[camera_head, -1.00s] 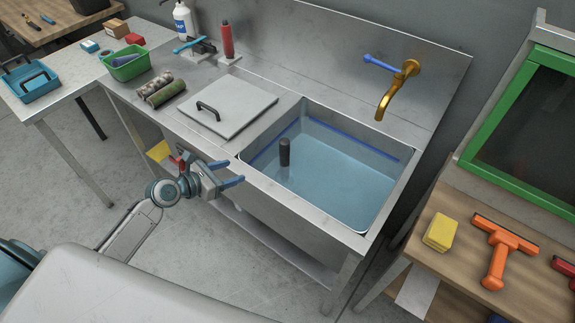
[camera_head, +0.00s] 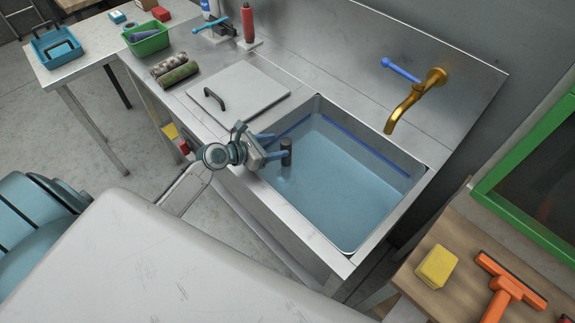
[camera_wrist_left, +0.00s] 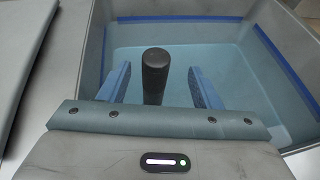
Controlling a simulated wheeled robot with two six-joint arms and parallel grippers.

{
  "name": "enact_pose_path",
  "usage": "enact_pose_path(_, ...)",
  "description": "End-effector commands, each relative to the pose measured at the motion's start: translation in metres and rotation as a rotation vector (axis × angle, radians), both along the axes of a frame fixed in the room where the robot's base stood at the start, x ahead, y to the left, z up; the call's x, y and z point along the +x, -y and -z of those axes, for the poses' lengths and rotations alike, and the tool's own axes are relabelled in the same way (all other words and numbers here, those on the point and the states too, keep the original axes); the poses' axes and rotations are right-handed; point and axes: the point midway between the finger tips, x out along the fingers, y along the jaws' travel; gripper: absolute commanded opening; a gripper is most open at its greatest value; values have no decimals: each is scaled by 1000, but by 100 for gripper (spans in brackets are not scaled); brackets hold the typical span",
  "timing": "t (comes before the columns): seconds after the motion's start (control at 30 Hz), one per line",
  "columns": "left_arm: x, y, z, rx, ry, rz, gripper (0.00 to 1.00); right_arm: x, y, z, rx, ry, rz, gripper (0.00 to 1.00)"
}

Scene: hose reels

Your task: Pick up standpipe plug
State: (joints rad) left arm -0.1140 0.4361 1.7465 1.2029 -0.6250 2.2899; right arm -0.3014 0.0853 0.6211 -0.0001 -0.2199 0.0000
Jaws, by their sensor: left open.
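The standpipe plug (camera_head: 286,152) is a dark upright cylinder standing in the water of the steel sink (camera_head: 432,172). My left gripper (camera_head: 276,146) is at the sink's left side, with its blue fingers reaching over the rim to the plug. In the left wrist view the plug (camera_wrist_left: 155,72) stands between the two open fingers of the left gripper (camera_wrist_left: 156,88), with a gap visible on each side. The plug's lower part is hidden by the gripper body there. My right gripper is not in view.
A gold tap (camera_head: 408,105) with a blue lever overhangs the sink's back. A grey lid with a black handle (camera_head: 240,97) lies left of the basin. A wooden bench at right holds a yellow sponge (camera_head: 436,267) and an orange squeegee (camera_head: 506,285).

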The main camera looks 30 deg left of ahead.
Motion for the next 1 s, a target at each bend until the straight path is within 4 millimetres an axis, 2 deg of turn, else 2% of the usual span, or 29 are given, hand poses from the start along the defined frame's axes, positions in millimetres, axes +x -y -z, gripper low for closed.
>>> enact_pose_path(0.1,10,6,3,-2,1,0,58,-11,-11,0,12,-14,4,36)
enact_pose_path(0.2,14,8,6,-2,0,1,58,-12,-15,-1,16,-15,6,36)
enact_pose_path(0.4,34,15,19,-5,0,-1,58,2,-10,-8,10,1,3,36)
enact_pose_path(0.57,50,24,29,-3,1,0,58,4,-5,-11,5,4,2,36)
enact_pose_path(0.87,54,26,32,0,0,1,58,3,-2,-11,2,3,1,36)
enact_pose_path(1.0,54,26,32,0,0,1,34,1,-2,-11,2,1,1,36)
